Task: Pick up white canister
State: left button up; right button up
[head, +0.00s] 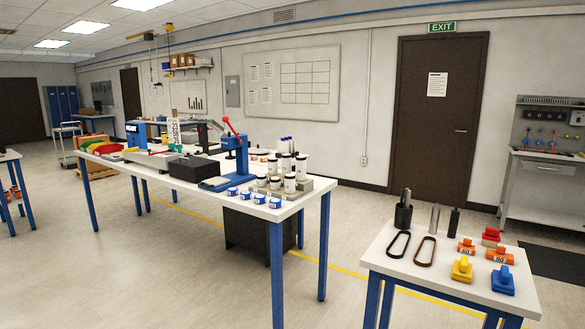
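Several white canisters stand in a group at the right end of the long white-topped table in the head view. One canister (290,184) is at the front of the group, another (301,168) is behind it to the right, and another (272,167) is to the left. They look upright, with dark tops, and partly overlap. Which one the task means I cannot tell. Neither of my grippers is in view.
Small blue-and-white jars (260,198) line the long table's (130,172) front edge. A blue press (236,153) with a red handle stands left of the canisters, beside a black box (194,168). A smaller table (395,262) at right holds belts and colored blocks. Floor between is clear.

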aim_at(272, 162)
jog(key=i+j, duration=0.2)
jog(key=i, duration=0.2)
jog(key=i+j, duration=0.25)
jog(key=i, duration=0.2)
jog(key=i+j, duration=0.2)
jog(key=i, duration=0.2)
